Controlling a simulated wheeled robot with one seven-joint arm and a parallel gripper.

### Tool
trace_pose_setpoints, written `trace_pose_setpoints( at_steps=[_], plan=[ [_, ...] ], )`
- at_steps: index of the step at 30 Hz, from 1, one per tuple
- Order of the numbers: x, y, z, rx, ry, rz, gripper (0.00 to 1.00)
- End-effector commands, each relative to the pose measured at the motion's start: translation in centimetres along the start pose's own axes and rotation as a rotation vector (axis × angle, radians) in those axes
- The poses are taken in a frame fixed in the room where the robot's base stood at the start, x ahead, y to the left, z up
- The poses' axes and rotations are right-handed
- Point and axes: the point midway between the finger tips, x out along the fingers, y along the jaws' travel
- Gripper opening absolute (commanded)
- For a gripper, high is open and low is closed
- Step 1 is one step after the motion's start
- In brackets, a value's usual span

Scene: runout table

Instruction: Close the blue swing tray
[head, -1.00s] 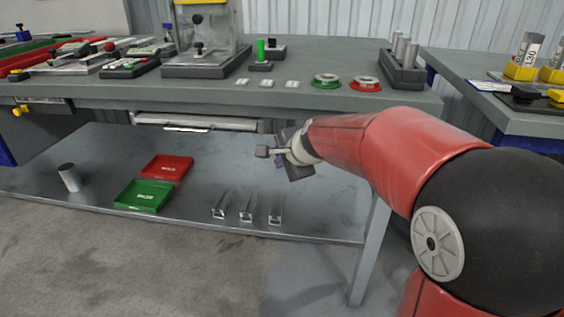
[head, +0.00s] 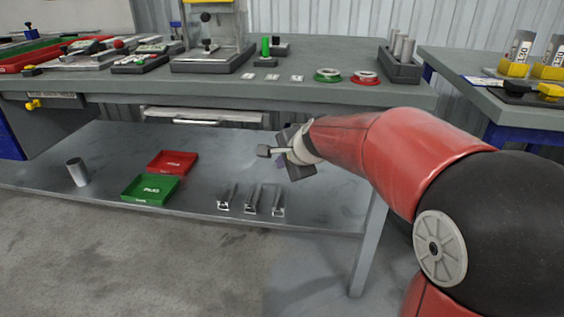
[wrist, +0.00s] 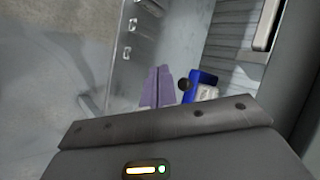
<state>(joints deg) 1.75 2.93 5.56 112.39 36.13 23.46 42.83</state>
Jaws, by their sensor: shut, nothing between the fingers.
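My gripper (head: 279,159) is in front of the workbench, between the bench top and the lower shelf, pointing left. In the wrist view its two purple fingers (wrist: 158,88) are shut together with nothing between them. A blue part with a pale label (wrist: 203,93) shows beside the fingers in the wrist view, with a round black knob (wrist: 184,83) near it. It may be the blue swing tray, but I cannot tell for sure, nor whether it touches the fingers. My gripper's body hides its lower part. I cannot make out the tray in the head view.
A drawer (head: 203,115) hangs under the bench top. The lower shelf (head: 100,155) holds a grey cup (head: 77,171), a red tray (head: 173,162), a green tray (head: 150,189) and three metal brackets (head: 250,200). A bench leg (head: 369,240) stands close to my arm. The floor in front is clear.

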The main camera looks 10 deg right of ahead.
Motion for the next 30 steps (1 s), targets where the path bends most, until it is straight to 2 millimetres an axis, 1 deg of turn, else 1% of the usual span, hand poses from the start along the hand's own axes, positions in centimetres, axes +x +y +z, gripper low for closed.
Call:
trace_pose_setpoints(
  at_steps=[1,5,15,20,22,23,26,27,29,30],
  plan=[
    [-0.9,-0.4,0.4,-0.003,0.0,-0.004,0.0],
    [-2.4,-0.5,1.2,-0.004,0.0,-0.005,0.0],
    [-7.2,-1.1,3.6,-0.003,0.0,-0.005,0.0],
    [-8.5,-1.0,4.3,-0.007,0.0,-0.001,0.0],
    [-9.3,-0.4,4.4,-0.047,0.005,0.008,0.0],
    [-9.8,0.1,4.5,-0.082,0.009,0.017,0.0],
    [-12.5,3.3,4.6,-0.275,0.024,0.071,0.0],
    [-13.7,5.1,4.7,-0.38,0.028,0.103,0.0],
    [-15.7,8.1,4.7,-0.545,0.03,0.157,0.0],
    [-16.9,10.2,4.6,-0.651,0.027,0.196,0.0]
  ],
)
